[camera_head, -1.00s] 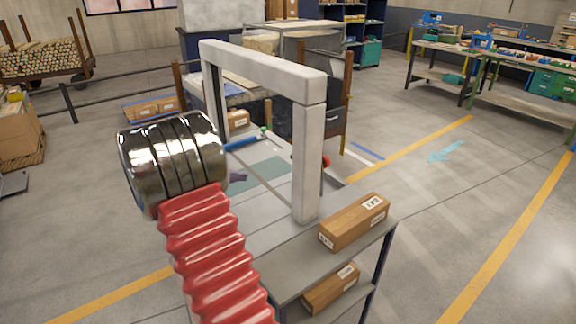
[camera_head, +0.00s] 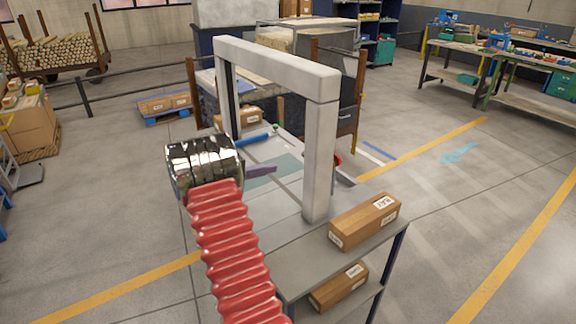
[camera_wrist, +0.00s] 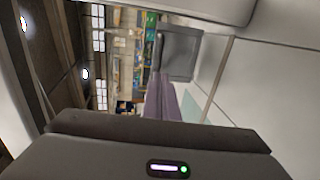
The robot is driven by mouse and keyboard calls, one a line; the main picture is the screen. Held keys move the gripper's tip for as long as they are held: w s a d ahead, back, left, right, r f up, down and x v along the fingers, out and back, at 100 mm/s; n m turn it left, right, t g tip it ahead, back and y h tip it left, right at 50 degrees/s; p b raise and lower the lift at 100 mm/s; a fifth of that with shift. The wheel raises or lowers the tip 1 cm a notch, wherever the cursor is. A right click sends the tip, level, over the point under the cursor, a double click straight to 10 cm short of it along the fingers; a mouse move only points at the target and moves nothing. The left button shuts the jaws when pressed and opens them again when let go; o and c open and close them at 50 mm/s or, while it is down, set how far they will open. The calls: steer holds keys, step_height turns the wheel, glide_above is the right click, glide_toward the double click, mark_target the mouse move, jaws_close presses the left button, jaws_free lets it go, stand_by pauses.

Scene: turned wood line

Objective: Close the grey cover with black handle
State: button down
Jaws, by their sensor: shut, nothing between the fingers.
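In the wrist view a grey panel (camera_wrist: 180,53) with a darker edge stands beyond my fingers; it looks like the grey cover, and I cannot make out a black handle on it. I cannot pick out the cover in the head view, where the white arch hides part of the bench. My gripper (camera_head: 273,168) has purple fingers held together and empty, over the bench left of the arch's near post. The fingers (camera_wrist: 160,90) also show in the wrist view, pointing toward the grey panel, with their tips overlapping its lower left in the picture.
A white arch (camera_head: 320,150) spans the pale bench, close to my fingers. A blue cylinder (camera_head: 253,140) lies behind them, and a red knob (camera_head: 338,158) shows beside the near post. A cardboard box (camera_head: 365,221) sits on the bench's near end. Open floor lies to the right.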

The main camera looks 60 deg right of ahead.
steer(key=x, duration=1.3)
steer(key=shift+s+d, duration=0.15)
steer(key=shift+d, duration=0.15)
